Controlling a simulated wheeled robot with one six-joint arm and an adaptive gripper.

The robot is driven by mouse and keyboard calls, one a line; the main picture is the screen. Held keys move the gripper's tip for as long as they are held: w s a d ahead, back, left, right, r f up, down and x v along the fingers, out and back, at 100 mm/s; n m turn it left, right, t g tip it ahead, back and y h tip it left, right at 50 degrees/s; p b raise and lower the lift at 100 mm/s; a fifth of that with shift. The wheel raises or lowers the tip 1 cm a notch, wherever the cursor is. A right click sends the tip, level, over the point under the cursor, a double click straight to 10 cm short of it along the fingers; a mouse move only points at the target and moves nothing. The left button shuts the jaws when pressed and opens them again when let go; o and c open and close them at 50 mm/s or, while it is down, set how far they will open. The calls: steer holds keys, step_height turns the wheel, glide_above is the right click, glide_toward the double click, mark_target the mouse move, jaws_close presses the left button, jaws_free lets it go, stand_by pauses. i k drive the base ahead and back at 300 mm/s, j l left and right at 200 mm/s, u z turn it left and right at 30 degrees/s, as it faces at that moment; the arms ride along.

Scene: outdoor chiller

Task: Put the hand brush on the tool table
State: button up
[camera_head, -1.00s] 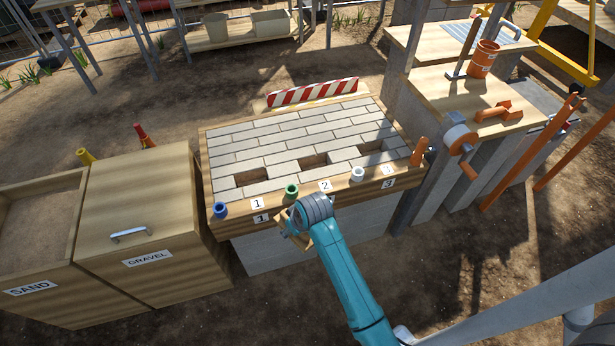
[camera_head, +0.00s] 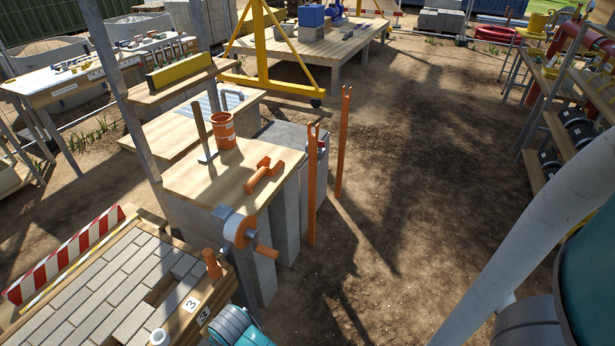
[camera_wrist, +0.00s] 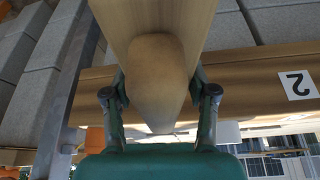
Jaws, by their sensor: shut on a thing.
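In the wrist view my gripper (camera_wrist: 160,100) is shut on a pale wooden piece with a rounded end, which I take for the hand brush (camera_wrist: 155,75). Its bristles cannot be made out. A long light-topped table (camera_head: 38,86) with a row of tools stands at the far left back. It looks like the tool table, but no readable label confirms this.
The brick-topped bench (camera_head: 95,285) is at lower left. Open dirt (camera_head: 420,200) lies right.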

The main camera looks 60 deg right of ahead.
mark_target(237, 168)
steer(key=z, duration=0.4)
steer(key=l+z, duration=0.1)
steer(key=z, duration=0.75)
steer(key=i+l+z, duration=0.1)
steer(key=z, duration=0.35)
steer(key=i+l+z, duration=0.1)
steer(key=z, duration=0.3)
steer(key=i+z, duration=0.15)
steer(key=z, duration=0.3)
steer(key=i+l+u, duration=0.25)
steer(key=i, duration=0.2)
steer(key=i+u, duration=0.1)
steer(key=u, duration=0.8)
steer(key=i+l+u, duration=0.1)
steer(key=u, duration=0.4)
